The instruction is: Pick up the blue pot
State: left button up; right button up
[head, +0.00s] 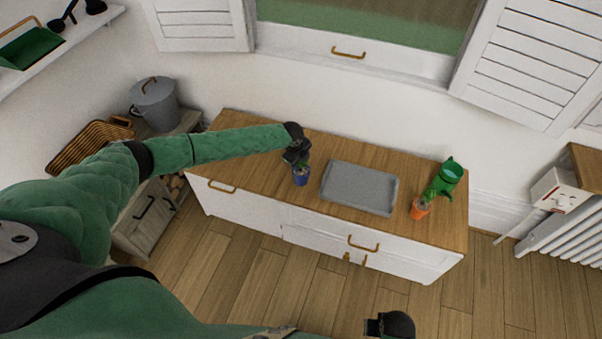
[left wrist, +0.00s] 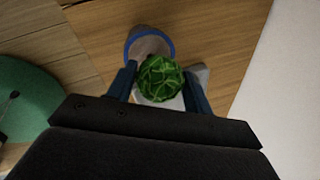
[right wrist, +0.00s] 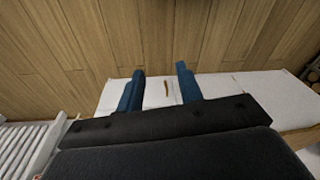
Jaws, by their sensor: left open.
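The blue pot (head: 300,179) stands upright on the wooden counter, left of the grey tray, with a small green plant in it. My left gripper (head: 298,160) is at the plant, just above the pot. In the left wrist view the pot's blue rim (left wrist: 170,46) shows beyond the round green plant (left wrist: 161,79). The fingers of my left gripper (left wrist: 165,88) are apart, one on each side of the plant. I cannot tell whether they touch it. My right gripper (right wrist: 158,88) is open and empty, over the floor in front of the cabinet.
A grey tray (head: 359,188) lies mid-counter. An orange pot (head: 419,209) with a plant and a green cat-shaped figure (head: 448,177) stand at the counter's right end. A metal bin (head: 155,103) stands at the left. The counter's left end is mostly clear under my left arm.

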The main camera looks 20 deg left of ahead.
aim_at(301, 170)
pick_arm(q)
jog(key=shift+x, duration=1.15)
pick_arm(e)
jog(key=shift+s+d+f, duration=0.1)
jog(key=shift+f, duration=0.55)
jog(key=shift+s+d+f, duration=0.1)
jog(key=shift+f, duration=0.5)
pick_arm(q)
grip_shut()
pick_arm(e)
jog(key=shift+a, duration=0.1)
